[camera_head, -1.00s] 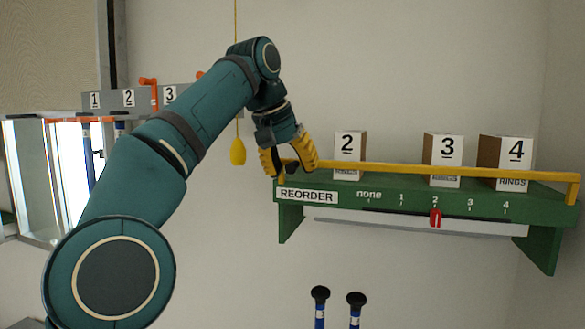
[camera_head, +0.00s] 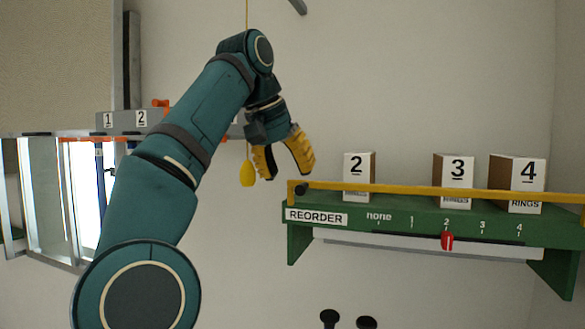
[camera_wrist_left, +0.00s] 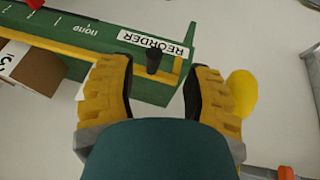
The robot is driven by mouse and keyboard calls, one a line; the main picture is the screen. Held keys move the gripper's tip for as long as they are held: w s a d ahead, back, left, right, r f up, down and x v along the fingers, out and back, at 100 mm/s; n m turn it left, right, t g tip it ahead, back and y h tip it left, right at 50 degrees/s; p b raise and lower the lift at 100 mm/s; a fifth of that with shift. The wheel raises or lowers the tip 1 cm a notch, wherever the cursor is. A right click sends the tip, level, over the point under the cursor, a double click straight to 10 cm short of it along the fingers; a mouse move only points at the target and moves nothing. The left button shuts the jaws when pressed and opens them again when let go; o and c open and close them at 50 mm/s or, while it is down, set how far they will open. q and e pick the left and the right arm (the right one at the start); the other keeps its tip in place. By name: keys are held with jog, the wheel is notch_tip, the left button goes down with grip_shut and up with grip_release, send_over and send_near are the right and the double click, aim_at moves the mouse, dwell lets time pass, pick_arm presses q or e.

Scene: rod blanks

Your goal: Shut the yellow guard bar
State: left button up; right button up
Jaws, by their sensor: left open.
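The yellow guard bar (camera_head: 410,189) runs nearly level along the green shelf (camera_head: 400,215), across the fronts of the boxes. A black knob (camera_head: 302,189) sits at its left end, by the REORDER label. The bar (camera_wrist_left: 40,47) and the knob (camera_wrist_left: 154,60) also show in the left wrist view. My left gripper (camera_head: 289,176) is open and empty, just above and left of the knob in the head view. In the left wrist view the knob appears between the open fingers, beyond them. My right gripper is not in view.
Boxes numbered 2 (camera_head: 357,175), 3 (camera_head: 456,178) and 4 (camera_head: 522,175) stand on the shelf. A red slider (camera_head: 447,241) is at mark 2. A yellow pull (camera_head: 247,172) hangs on a cord beside my gripper. Two black-topped rods show at the bottom.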

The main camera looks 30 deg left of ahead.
pick_arm(q)
jog(key=s+a, duration=0.1)
jog(key=s, duration=0.9)
jog(key=shift+s+a, duration=0.15)
jog(key=shift+a, duration=0.25)
jog(key=shift+f, duration=0.1)
